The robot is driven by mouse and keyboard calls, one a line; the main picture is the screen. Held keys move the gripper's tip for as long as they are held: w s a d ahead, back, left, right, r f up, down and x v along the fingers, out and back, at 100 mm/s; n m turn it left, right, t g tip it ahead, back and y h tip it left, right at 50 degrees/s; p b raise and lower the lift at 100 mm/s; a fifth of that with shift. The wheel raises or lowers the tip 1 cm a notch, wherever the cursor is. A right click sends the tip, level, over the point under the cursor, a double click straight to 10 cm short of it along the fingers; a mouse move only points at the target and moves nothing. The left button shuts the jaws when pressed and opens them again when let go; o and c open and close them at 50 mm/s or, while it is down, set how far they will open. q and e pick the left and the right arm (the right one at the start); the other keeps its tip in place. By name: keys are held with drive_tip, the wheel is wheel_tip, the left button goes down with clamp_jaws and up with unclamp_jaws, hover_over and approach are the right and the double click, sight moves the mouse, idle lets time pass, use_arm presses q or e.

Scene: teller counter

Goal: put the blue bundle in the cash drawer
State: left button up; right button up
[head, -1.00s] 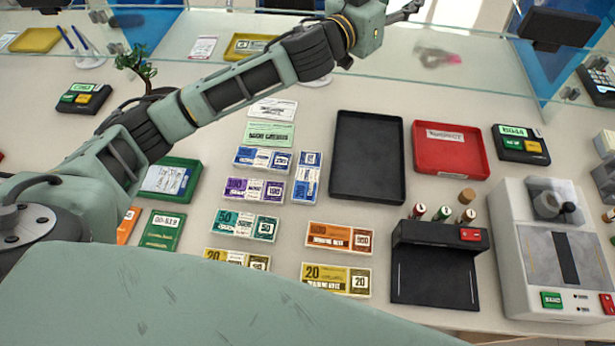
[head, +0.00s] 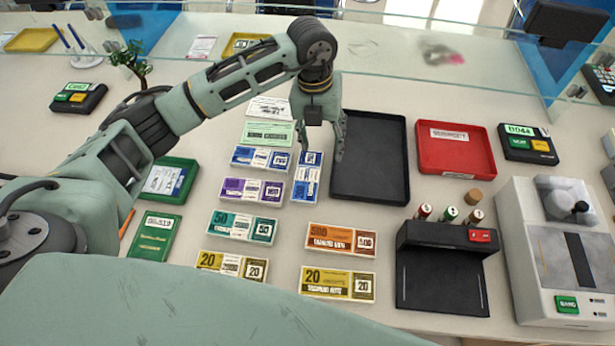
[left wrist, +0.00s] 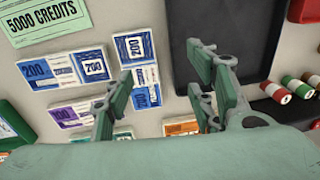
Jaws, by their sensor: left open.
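Two blue bundles show in the head view. One blue bundle (head: 261,158) lies crosswise; the other, upright blue bundle (head: 306,180), lies lengthwise to its right. They also show in the left wrist view, the crosswise one (left wrist: 58,69) and the lengthwise one (left wrist: 135,47). An empty black tray (head: 370,185), which looks like the cash drawer, lies just right of the lengthwise bundle. My left gripper (head: 322,150) is open and empty, pointing down above the gap between that bundle and the tray's left rim. My right gripper is not in view.
Purple (head: 252,190), teal (head: 243,227), orange (head: 341,240) and yellow (head: 337,284) bundles lie nearby. A red tray (head: 456,160) is right of the black one. A black device (head: 441,280) stands in front. A glass screen (head: 450,75) crosses the back.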

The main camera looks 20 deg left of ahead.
sight(310, 163)
use_arm(q)
drive_tip(key=shift+a+f+y, duration=0.15)
drive_tip(key=shift+a+y, duration=0.35)
drive_tip(key=shift+a, duration=0.55)
drive_tip(key=shift+a+f, duration=0.2)
drive_tip(key=shift+a, duration=0.1)
drive_tip(key=f, duration=0.2)
drive_tip(key=f+p, duration=0.1)
drive_tip(key=f, duration=0.1)
drive_tip(key=f+p, duration=0.1)
drive_tip(key=f, duration=0.1)
drive_tip(key=shift+s+f, duration=0.15)
drive_tip(key=shift+s, duration=0.1)
drive_tip(key=shift+f, duration=0.55)
drive_tip(key=shift+r, duration=0.1)
drive_tip(key=c, duration=1)
drive_tip(key=shift+w, duration=0.1)
